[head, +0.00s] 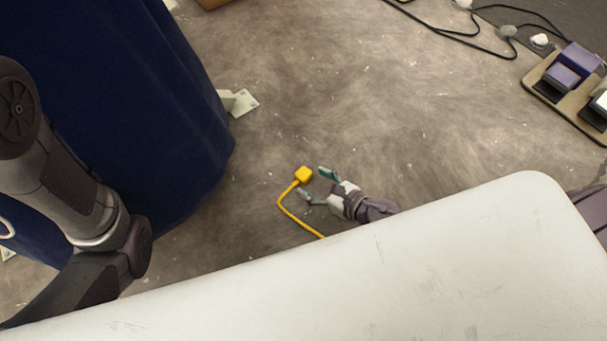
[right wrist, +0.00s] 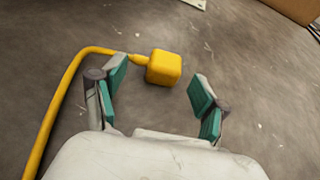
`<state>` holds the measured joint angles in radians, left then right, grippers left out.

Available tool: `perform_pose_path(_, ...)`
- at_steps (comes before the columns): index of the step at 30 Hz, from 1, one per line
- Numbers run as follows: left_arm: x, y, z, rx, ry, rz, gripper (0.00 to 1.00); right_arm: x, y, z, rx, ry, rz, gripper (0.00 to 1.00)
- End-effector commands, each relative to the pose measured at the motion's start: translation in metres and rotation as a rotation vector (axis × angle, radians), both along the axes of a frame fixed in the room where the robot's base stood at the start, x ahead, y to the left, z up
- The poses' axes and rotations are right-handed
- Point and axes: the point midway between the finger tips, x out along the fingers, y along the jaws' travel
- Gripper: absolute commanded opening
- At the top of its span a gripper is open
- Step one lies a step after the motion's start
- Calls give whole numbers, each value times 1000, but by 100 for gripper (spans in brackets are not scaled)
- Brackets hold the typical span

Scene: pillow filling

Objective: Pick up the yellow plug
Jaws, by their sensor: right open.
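The yellow plug (head: 303,175) lies on the grey floor in the head view, with its yellow cable (head: 284,204) curving down behind the white surface's edge. My right gripper (head: 315,184) is open, its teal-padded fingers close to the plug. In the right wrist view the plug (right wrist: 164,68) sits just beyond and between the two spread fingers (right wrist: 160,85), with its cable (right wrist: 66,90) running left and down past the left finger. I cannot tell whether a finger touches the cable. My left arm shows at the left of the head view, but its gripper is out of view.
A white surface (head: 400,270) fills the front of the head view. A large dark blue fabric shape (head: 150,90) stands at the left. A board with purple pedals (head: 545,75) and black cables (head: 465,35) lie at the upper right. The floor around the plug is clear.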

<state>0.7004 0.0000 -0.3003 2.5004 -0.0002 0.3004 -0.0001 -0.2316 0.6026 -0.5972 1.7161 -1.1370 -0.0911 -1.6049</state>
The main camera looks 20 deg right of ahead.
Motion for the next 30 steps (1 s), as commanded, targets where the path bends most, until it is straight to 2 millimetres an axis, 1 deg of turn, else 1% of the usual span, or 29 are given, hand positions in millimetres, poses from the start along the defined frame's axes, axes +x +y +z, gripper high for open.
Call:
perform_pose_path(6, 0, 0, -16, 1, -1, 0, 72, 26, 6, -13, -2, -5, 1, 73)
perform_pose_path(10, 0, 0, -21, 1, -1, 0, 72, 38, 14, -18, -1, -3, 0, 73)
perform_pose_path(14, 0, 0, -21, 1, -1, 0, 72, 43, 17, -19, -1, -1, -1, 73)
perform_pose_path(20, 0, 0, -21, 1, 0, 0, 72, 43, 17, -19, -1, 1, -1, 73)
perform_pose_path(30, 0, 0, -21, 1, 0, 0, 72, 42, 17, -19, 0, 0, -1, 16)
